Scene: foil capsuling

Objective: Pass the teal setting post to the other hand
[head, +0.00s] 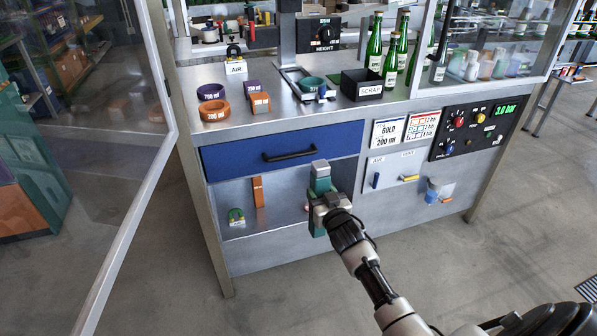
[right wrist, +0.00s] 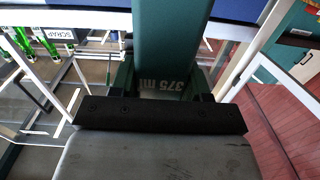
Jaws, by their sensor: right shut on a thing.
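The teal setting post (head: 320,177) is held by my right gripper (head: 326,202) in front of the bench's open shelf. Part of the post shows above the jaws and part below them. In the right wrist view the post (right wrist: 172,35) stands between the two dark fingers (right wrist: 163,82), with "375 ml" printed on it. The right gripper is shut on the post and covers its middle. My left gripper is in neither view.
A blue drawer (head: 283,150) is above the shelf, which holds an orange post (head: 258,191) and a green piece (head: 236,216). On the bench top are a SCRAP box (head: 362,84), green bottles (head: 390,62) and coloured rings (head: 214,110). A glazed door (head: 120,120) stands at left.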

